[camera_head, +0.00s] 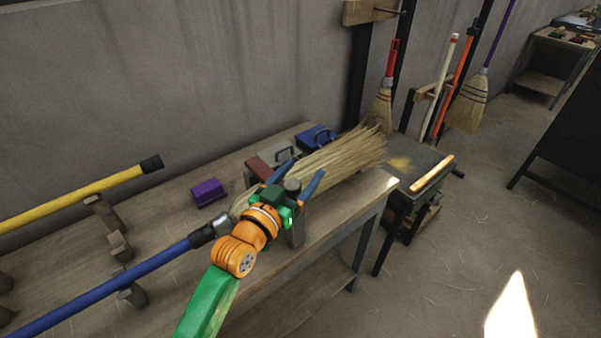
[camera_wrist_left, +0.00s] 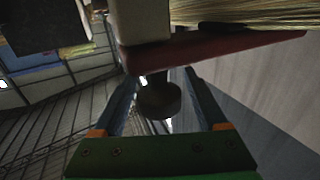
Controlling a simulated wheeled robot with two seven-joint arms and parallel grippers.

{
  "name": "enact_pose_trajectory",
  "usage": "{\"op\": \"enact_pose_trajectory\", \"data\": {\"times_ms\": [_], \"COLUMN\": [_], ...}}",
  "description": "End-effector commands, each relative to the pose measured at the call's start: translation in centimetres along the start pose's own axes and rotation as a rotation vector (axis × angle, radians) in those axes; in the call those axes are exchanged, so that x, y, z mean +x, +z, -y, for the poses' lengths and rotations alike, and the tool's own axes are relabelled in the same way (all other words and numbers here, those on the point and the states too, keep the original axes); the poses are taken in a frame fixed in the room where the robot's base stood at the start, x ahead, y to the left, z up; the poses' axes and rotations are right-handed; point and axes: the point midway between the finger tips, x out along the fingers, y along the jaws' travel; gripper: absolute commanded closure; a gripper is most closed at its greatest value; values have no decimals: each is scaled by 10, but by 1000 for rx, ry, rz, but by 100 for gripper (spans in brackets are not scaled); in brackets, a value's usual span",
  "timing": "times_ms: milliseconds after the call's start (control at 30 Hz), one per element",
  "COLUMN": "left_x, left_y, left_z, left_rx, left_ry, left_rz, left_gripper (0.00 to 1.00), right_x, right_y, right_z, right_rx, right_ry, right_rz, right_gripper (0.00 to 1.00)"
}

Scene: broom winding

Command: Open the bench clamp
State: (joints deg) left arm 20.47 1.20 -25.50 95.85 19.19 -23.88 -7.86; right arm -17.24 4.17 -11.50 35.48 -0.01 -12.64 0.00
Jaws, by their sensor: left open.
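My left gripper (camera_head: 296,177) is open over the near edge of the bench, its two blue fingers spread apart. A dark round knob (camera_head: 292,186), apparently part of the bench clamp, sits between the fingers. In the left wrist view the knob (camera_wrist_left: 158,101) also lies between the fingers, with a gap on both sides. A dark red bar (camera_wrist_left: 215,47) and a pale block (camera_wrist_left: 140,20) are just beyond it. The broom's straw head (camera_head: 345,160) lies behind the gripper, and its blue handle (camera_head: 110,285) runs to the lower left. The arm hides much of the clamp.
A purple block (camera_head: 207,192) lies on the wooden bench (camera_head: 165,225). A yellow pole (camera_head: 80,200) rests on wooden supports at left. Finished brooms (camera_head: 468,105) hang at the back. Floor at right is open.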

Motion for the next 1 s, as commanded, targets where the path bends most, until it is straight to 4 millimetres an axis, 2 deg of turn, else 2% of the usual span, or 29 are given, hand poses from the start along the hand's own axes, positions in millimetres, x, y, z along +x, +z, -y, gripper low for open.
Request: {"op": "enact_pose_trajectory", "data": {"times_ms": [133, 400, 1000], "left_x": [0, 0, 0], "left_y": [0, 0, 0], "left_z": [0, 0, 0], "left_rx": [0, 0, 0], "left_ry": [0, 0, 0], "left_rz": [0, 0, 1], "left_gripper": [25, 98, 100], "right_x": [0, 0, 0], "right_y": [0, 0, 0], "right_z": [-2, -5, -6], "right_rx": [-1, -3, -2], "right_ry": [3, 7, 9], "right_rz": [-1, -1, -1], "right_gripper": [100, 100, 100]}}
